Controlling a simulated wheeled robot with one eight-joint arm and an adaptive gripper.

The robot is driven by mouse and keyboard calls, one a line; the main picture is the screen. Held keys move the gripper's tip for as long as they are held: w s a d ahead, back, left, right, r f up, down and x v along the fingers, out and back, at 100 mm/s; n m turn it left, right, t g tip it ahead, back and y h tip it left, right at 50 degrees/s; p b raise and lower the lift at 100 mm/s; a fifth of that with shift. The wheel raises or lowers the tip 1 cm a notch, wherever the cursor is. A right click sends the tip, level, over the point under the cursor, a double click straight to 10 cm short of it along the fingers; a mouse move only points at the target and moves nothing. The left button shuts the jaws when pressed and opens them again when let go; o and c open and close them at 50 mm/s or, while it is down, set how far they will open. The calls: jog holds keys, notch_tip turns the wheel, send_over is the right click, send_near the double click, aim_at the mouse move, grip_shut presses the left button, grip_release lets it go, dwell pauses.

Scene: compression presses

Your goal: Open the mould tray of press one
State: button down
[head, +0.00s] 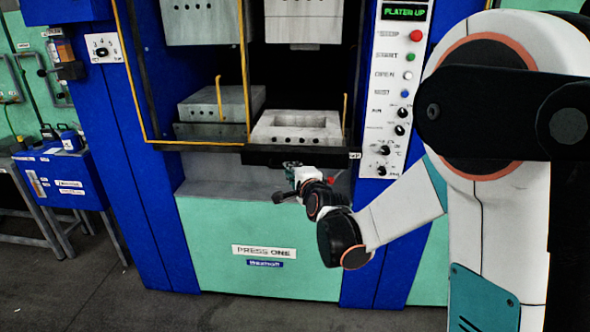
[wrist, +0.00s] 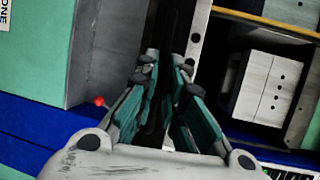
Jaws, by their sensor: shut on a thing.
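Press one (head: 264,250) is a blue and green machine with a "PRESS ONE" label. Its mould tray, a pale block (head: 265,132) with a rectangular cavity, sits in the right bay above a dark front bar (head: 258,157). My gripper (head: 291,168) is at this bar, below the tray's front. In the wrist view my gripper (wrist: 169,66) has its green-lined fingers closed in around a narrow dark part of the tray front. The fingers hide most of the gripped part.
A second grey block (head: 208,103) stands in the left bay. Upper mould blocks (head: 303,22) hang above. A control panel (head: 392,100) reads "PLATEN UP". Yellow guard rails (head: 190,143) frame the opening. A blue bench (head: 70,178) stands at left; the floor in front is clear.

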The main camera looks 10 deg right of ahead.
jog(key=shift+a+f, duration=0.2)
jog(key=c, duration=1.7)
grip_release()
jog(key=shift+w+a+f, duration=0.1)
jog(key=shift+w+f, duration=0.05)
jog(key=s, duration=0.4)
jog(key=s+r, duration=0.1)
jog(key=s, duration=0.3)
jog(key=s+d+r, duration=0.1)
jog(key=s, duration=0.2)
jog(key=shift+s+d+r, duration=0.1)
jog(key=shift+s+r, duration=0.1)
jog(key=shift+s, duration=0.2)
jog(key=shift+s, duration=0.1)
jog(key=s+f+n+g, duration=0.1)
jog(key=s+n+g, duration=0.2)
jog(key=s+n, duration=0.3)
jog(key=s+d+f+n+g+h, duration=0.1)
jog(key=s+n+g, duration=0.2)
jog(key=s+n, duration=0.3)
jog(key=s+d+f+n+g, duration=0.1)
jog(key=s+n+g, duration=0.2)
jog(key=s, duration=1.1)
jog(key=shift+s+f+n, duration=0.15)
jog(key=shift+f+n, duration=0.05)
jog(key=shift+n, duration=0.55)
jog(key=shift+s+f+n, duration=0.15)
jog(key=shift+n, duration=0.6)
